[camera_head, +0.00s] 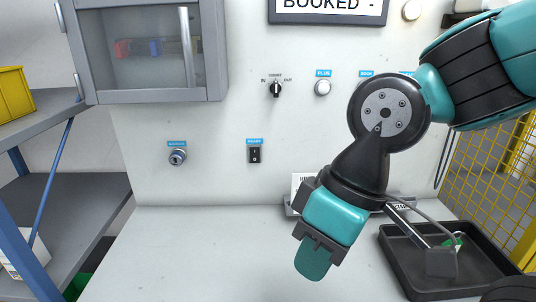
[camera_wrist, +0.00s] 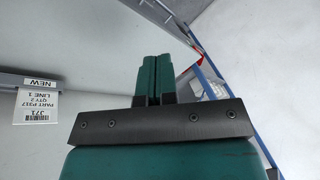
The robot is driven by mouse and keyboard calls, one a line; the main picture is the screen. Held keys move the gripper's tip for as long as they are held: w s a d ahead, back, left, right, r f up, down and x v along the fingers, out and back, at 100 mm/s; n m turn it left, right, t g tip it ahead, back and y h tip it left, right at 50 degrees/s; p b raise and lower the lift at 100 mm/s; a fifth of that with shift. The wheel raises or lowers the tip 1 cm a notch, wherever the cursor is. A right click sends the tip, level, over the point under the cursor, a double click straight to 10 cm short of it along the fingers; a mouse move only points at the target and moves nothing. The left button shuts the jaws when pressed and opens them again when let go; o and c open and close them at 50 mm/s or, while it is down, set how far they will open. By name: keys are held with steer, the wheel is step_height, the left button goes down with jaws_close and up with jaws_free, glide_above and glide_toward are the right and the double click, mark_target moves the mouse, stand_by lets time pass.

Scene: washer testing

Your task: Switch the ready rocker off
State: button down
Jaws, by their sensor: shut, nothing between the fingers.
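The ready rocker (camera_head: 255,154) is a small black switch on the pale wall panel, under a blue label that is too small to read surely. It lies left of the middle in the head view. I cannot tell which way it is tipped. My gripper (camera_head: 312,266) is below and to the right of it, over the pale bench top, apart from the switch. Its green fingers are together and empty. In the wrist view the shut fingers (camera_wrist: 153,75) point away over a pale surface, and the rocker does not show there.
On the panel are a key switch (camera_head: 177,157), a rotary selector (camera_head: 276,89) and a white PLUS button (camera_head: 323,88). A glass-door cabinet (camera_head: 150,50) juts out at upper left. A black tray (camera_head: 415,264) sits at right. The bench's left part is clear.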

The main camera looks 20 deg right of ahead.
steer(key=shift+d, duration=0.15)
steer(key=shift+w, duration=0.1)
steer(key=w+d+f+m+t+h+b, duration=0.2)
steer(key=w+f+m+t+h, duration=0.25)
steer(key=w, duration=0.55)
steer(key=w+d+f+m+t+h+b, duration=0.25)
steer(key=w+f+m, duration=0.35)
steer(key=w, duration=0.3)
steer(key=w+a+r+t+h+b, duration=0.1)
steer(key=w+a+r+t+h, duration=0.1)
steer(key=w+t, duration=0.5)
steer(key=a+r+t, duration=0.1)
steer(key=a, duration=0.1)
steer(key=shift+a+r, duration=0.3)
steer(key=shift+r, duration=0.1)
